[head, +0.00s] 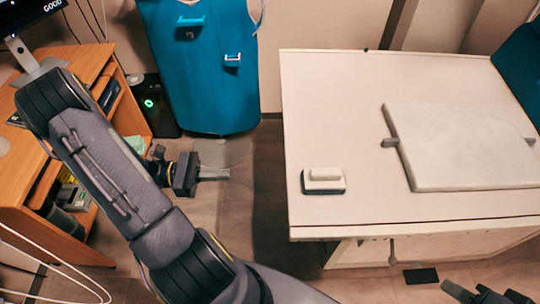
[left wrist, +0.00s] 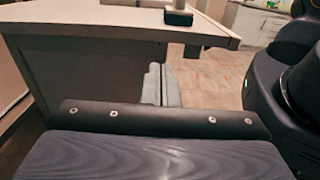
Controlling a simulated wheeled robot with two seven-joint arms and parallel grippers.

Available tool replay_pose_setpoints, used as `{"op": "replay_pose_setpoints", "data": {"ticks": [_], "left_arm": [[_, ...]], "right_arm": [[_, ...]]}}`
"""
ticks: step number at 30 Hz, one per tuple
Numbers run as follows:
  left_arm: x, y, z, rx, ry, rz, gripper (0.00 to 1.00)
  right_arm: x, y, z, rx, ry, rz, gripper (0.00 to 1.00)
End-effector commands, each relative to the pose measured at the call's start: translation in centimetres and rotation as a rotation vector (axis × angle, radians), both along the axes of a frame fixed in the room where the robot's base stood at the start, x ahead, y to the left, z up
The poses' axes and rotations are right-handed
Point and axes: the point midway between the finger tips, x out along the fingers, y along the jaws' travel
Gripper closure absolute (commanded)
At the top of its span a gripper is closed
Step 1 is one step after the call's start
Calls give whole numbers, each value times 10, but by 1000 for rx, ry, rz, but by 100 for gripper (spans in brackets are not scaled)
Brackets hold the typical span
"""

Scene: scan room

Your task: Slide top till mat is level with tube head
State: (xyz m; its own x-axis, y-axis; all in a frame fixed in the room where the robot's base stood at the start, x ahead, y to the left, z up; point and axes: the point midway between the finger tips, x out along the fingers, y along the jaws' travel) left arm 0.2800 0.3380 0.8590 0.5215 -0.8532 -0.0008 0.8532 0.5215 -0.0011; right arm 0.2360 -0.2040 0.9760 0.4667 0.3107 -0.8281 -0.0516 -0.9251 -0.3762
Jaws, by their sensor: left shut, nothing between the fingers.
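The white table top (head: 340,110) fills the right of the head view. A pale rectangular mat (head: 455,145) lies on its right half, with small grey clips at its sides. I see no tube head that I can identify. My left gripper (head: 222,174) is shut and empty, over the floor left of the table and apart from it. In the left wrist view its pale fingers (left wrist: 162,85) are together, with the table top (left wrist: 90,14) beyond and above. My right gripper (head: 450,288) is partly in view below the table's front edge; its finger opening is unclear.
A small white and dark block (head: 323,181) stands on the table's near left. A wooden desk (head: 88,65) stands at left with a black computer case (head: 155,105) beside it. A blue apron (head: 205,75) hangs at the back. Floor between desk and table is open.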

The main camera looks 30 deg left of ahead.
Motion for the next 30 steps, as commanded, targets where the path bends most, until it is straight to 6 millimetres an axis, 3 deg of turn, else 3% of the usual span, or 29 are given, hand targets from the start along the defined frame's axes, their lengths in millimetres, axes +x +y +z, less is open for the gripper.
{"op": "replay_pose_setpoints", "data": {"ticks": [5,21,30], "left_arm": [[9,-15,1,-8,-2,2,100],[63,-105,1,-6,1,-2,100],[72,-119,0,-2,1,1,100]], "right_arm": [[0,0,3,0,-1,0,65],[0,0,13,0,0,0,65],[0,0,14,0,0,0,65]]}}
